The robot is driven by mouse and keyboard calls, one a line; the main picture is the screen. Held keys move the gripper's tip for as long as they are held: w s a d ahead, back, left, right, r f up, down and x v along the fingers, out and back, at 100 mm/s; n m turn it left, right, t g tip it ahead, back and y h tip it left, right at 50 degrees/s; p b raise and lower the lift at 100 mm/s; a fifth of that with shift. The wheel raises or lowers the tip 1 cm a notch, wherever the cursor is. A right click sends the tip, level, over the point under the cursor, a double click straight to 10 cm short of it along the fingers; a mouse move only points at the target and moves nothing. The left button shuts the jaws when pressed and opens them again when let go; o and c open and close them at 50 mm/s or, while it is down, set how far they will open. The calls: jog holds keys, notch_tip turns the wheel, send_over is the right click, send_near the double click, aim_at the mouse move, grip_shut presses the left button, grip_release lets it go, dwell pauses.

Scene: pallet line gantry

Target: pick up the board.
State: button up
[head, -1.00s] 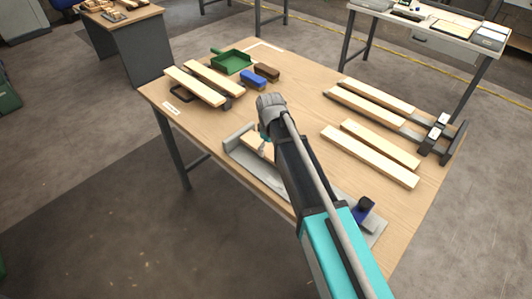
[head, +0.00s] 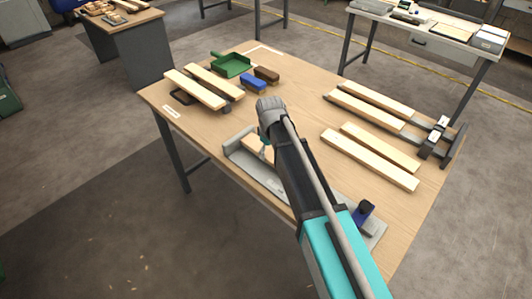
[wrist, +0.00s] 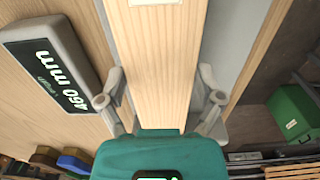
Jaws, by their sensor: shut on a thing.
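The board is pale wood and runs up the middle of the wrist view (wrist: 158,65), with a white patch at the top edge. My gripper (wrist: 163,108) has one finger on each side of the board and is shut on it. In the head view only a short end of the board (head: 253,141) shows, at the grey measuring fixture (head: 231,148) along the table's near edge. My arm hides most of it, and I cannot tell whether it is clear of the fixture.
A dark block marked 460 mm (wrist: 52,65) is left of the board. A blue-black stop (head: 362,212) stands at the fixture's right end. Pale boards lie in pairs at the left (head: 195,90), right (head: 368,160) and on a dark rack (head: 450,145). Brushes (head: 253,83) and a green dustpan (head: 231,64) are at the back.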

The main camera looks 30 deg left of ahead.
aim_at(269, 153)
jog(key=shift+r, duration=0.15)
notch_tip(269, 153, up, 10)
jog(key=p, duration=1)
jog(key=shift+f, duration=0.2)
dwell(0.6)
jog(key=shift+s, duration=0.2)
dwell(0.4)
